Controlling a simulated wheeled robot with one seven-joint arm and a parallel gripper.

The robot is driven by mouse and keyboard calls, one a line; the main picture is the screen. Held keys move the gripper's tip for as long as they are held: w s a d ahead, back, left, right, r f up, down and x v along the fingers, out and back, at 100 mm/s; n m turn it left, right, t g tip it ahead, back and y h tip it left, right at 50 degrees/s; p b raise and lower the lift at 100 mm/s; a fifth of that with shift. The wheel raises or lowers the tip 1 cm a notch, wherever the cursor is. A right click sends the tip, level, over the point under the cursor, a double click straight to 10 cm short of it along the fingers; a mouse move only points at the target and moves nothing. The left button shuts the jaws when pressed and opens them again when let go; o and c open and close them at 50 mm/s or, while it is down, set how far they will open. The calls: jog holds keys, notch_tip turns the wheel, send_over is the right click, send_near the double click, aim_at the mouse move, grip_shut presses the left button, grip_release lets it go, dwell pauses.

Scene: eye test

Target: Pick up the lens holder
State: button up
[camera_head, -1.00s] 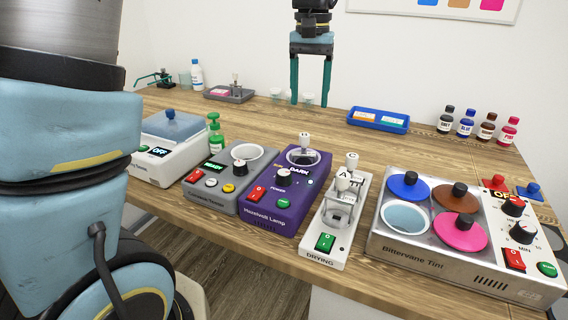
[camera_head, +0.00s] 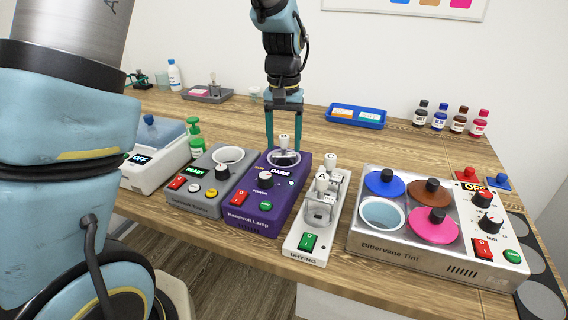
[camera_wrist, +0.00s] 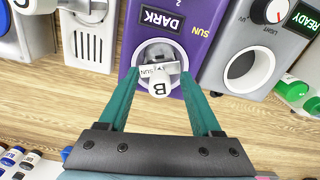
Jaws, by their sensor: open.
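A white lens holder (camera_head: 284,140) with a round top marked B stands in the round well of the purple lamp unit (camera_head: 262,217). In the wrist view the lens holder (camera_wrist: 160,88) lies between my fingers, its small label towards the well. My gripper (camera_head: 284,148) is open, pointing down at the far side of the purple unit. In the wrist view my gripper (camera_wrist: 161,72) has one teal finger on each side of the holder, with gaps and no visible contact. The lower part of the holder is hidden in the well.
A drying stand (camera_head: 306,240) with white-topped holders, one marked A, is right of the purple unit. A grey unit (camera_head: 195,197) stands close on its left. A tint machine (camera_head: 400,248) is further right. A blue tray (camera_head: 343,123) and bottles (camera_head: 439,118) stand behind.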

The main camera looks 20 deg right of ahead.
grip_shut()
dwell(0.5)
dwell(0.9)
